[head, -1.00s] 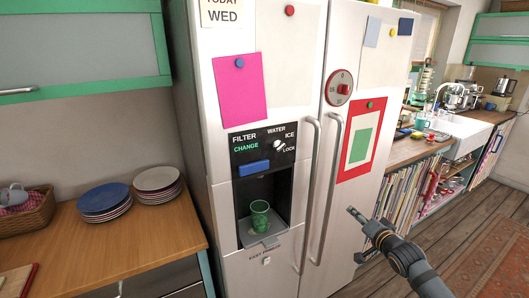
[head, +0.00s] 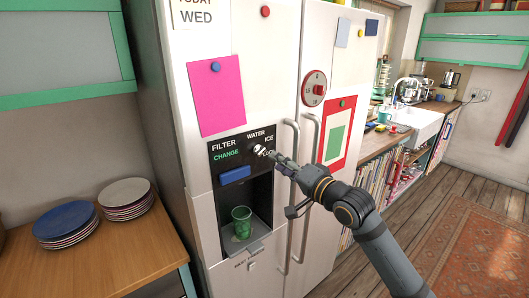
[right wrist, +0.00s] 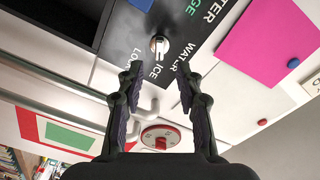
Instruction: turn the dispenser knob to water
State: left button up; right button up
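The dispenser knob (head: 259,149) is a small pale knob on the black panel (head: 228,166) of the white fridge, among the words WATER, ICE and LOCK. It also shows in the right wrist view (right wrist: 159,44), just beyond the fingertips. I cannot tell for sure which word its pointer faces. My right gripper (head: 274,158) is right in front of the panel, just right of the knob and partly covering the word LOCK. In the right wrist view the gripper (right wrist: 157,74) is open, its fingers apart on either side of the line to the knob. My left gripper is not in view.
A green cup (head: 241,222) stands in the dispenser recess under a blue lever (head: 235,175). Two vertical door handles (head: 306,190) are close to my right arm. A red round dial (head: 314,88) and papers are on the doors. Plates (head: 66,224) stand on the left counter.

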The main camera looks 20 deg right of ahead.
aim_at(262, 153)
jog(key=p+x, duration=0.2)
jog(key=x, duration=0.4)
jog(key=shift+w+r, duration=0.1)
jog(key=shift+w, duration=0.1)
jog(key=shift+w+a, duration=0.15)
jog(key=shift+w, duration=0.2)
jog(key=shift+s, duration=0.1)
jog(key=shift+c, duration=0.6)
grip_shut()
